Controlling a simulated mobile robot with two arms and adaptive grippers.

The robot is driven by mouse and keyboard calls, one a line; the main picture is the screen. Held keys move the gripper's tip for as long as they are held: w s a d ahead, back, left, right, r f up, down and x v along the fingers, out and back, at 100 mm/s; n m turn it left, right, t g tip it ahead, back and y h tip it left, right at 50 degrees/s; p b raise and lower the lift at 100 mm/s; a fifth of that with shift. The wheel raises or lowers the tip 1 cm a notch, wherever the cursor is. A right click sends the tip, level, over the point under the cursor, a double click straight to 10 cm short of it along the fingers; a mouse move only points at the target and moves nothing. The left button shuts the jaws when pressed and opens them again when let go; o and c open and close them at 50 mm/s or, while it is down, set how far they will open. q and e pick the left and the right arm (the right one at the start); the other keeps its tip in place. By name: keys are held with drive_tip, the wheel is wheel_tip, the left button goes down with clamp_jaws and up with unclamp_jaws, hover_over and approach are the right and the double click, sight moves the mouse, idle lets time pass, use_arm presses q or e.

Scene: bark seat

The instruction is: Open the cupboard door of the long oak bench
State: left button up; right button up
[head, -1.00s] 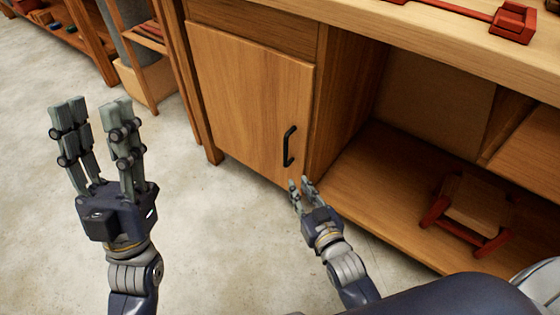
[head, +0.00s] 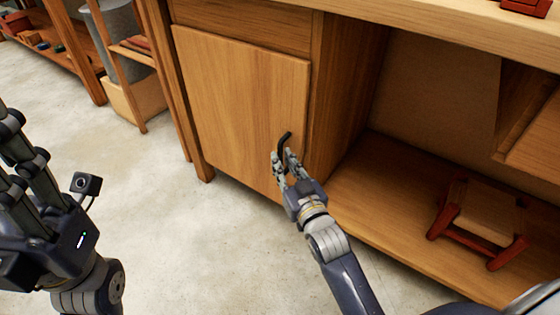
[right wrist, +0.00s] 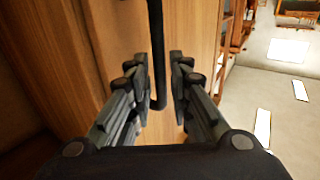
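The oak bench's cupboard door (head: 235,90) is shut, at the left end of the bench. Its black bar handle (head: 284,143) stands upright near the door's right edge. My right gripper (head: 286,158) is at the handle's lower part. In the right wrist view the handle (right wrist: 157,60) runs down between the two open fingers (right wrist: 161,85), with a gap on both sides. My left gripper (head: 15,150) is at the left edge of the head view, partly cut off, away from the door. The visible fingers do not show clearly whether it is open.
An open shelf (head: 380,190) to the right of the cupboard holds a red wooden frame with a pale block (head: 480,215). A shelf rack with a grey bin (head: 118,40) stands at left. The floor (head: 190,235) before the door is clear.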

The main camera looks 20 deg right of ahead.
drive_tip(key=shift+w+a+b, duration=0.1)
drive_tip(key=shift+w+b, duration=0.25)
drive_tip(key=shift+w, duration=0.95)
clamp_jaws()
